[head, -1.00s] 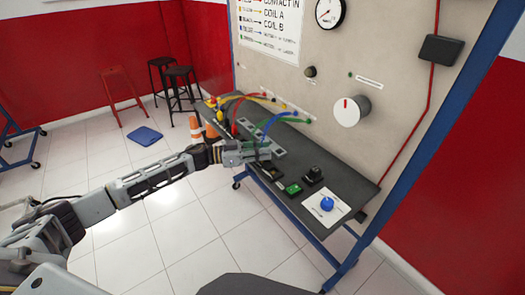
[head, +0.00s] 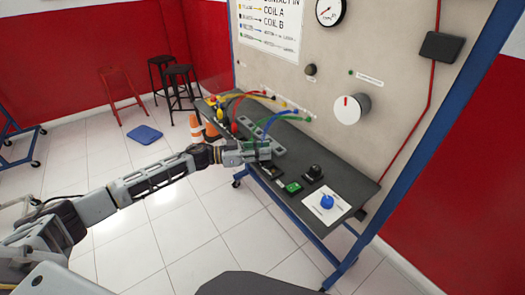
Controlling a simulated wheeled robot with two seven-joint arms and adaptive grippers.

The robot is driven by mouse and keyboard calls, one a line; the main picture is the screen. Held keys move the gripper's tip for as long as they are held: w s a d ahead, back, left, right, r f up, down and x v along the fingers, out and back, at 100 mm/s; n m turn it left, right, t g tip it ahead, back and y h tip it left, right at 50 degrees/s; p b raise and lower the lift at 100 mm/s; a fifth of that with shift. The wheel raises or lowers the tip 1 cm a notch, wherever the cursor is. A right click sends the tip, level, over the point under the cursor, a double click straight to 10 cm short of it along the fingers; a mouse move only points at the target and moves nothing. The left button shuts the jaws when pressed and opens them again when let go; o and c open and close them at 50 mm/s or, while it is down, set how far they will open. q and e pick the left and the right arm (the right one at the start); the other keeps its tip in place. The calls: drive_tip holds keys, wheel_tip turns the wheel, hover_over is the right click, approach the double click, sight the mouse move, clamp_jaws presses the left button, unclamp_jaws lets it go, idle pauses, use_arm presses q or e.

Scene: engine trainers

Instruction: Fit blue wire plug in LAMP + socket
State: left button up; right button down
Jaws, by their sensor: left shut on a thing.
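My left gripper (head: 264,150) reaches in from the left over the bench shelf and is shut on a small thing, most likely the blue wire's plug. The plug itself is hidden by the fingers and too small to make out. The blue wire (head: 276,117) arcs from the panel down toward the gripper. A green wire runs close beside it, with red and yellow wires further left. A grey strip (head: 277,142) lies on the shelf just beyond the gripper. I cannot tell which socket is LAMP +; the labels are too small. My right gripper is not in view.
The dark shelf (head: 340,177) holds a green-topped part (head: 293,188), a black knob (head: 314,172) and a blue button on a white plate (head: 343,208). The upright panel (head: 400,80) stands behind it. Orange cones (head: 196,127) and stools stand on the floor to the left.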

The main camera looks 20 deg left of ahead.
use_arm(q)
drive_tip(key=o, duration=0.6)
drive_tip(key=shift+s+a, duration=0.1)
drive_tip(key=shift+a, duration=0.1)
drive_tip(key=shift+s+a+r+p, duration=0.15)
drive_tip(key=shift+s+a+p, duration=0.2)
drive_tip(key=shift+a, duration=0.25)
drive_tip(key=shift+s+a+r+p, duration=0.25)
drive_tip(key=shift+a+p, duration=0.1)
drive_tip(key=shift+a, duration=0.3)
drive_tip(key=shift+s+a+r+p, duration=0.1)
drive_tip(key=shift+s+a+p, duration=0.25)
drive_tip(key=shift+a, duration=0.25)
drive_tip(key=shift+w, duration=0.1)
